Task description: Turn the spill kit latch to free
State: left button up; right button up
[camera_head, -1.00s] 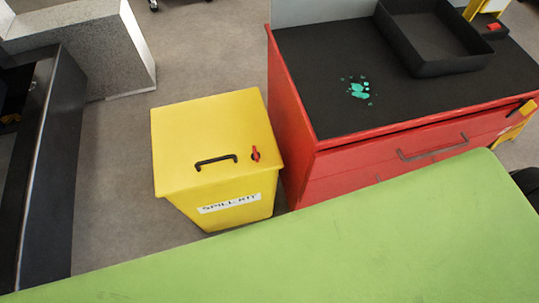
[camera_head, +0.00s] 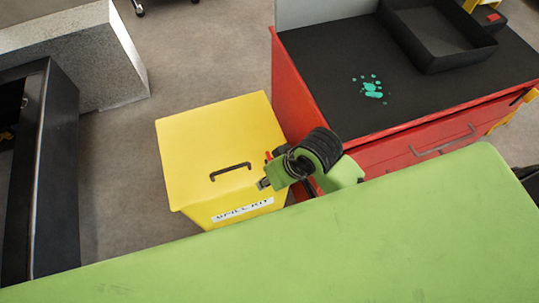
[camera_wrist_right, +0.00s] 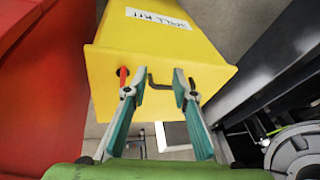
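The yellow spill kit box (camera_head: 205,140) stands on the floor, also filling the middle of the right wrist view (camera_wrist_right: 165,50). Its lid has a dark handle (camera_head: 230,170) and a small red latch (camera_head: 268,155). In the head view my right gripper (camera_head: 264,184) is over the lid's right front edge, and the wrist partly hides the latch. In the wrist view my right gripper (camera_wrist_right: 158,80) is open and empty. The latch (camera_wrist_right: 123,76) shows beside its left finger, and the handle (camera_wrist_right: 156,82) shows between the fingertips. Contact cannot be told. My left gripper is out of view.
A red cabinet (camera_head: 300,90) stands close to the right of the box. Its black top (camera_head: 330,60) carries a black tray (camera_head: 415,60) and a teal splatter (camera_head: 372,90). A dark unit (camera_head: 55,170) stands at the left, with clear floor (camera_head: 115,165) between.

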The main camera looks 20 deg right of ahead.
jog(key=w+a, duration=0.2)
jog(key=w, duration=0.1)
jog(key=m+g+h, duration=0.2)
jog(key=g+h, duration=0.1)
send_near(270, 157)
notch_tip(270, 157, down, 10)
jog(key=shift+r+b, duration=0.2)
jog(key=shift+b, duration=0.15)
grip_shut()
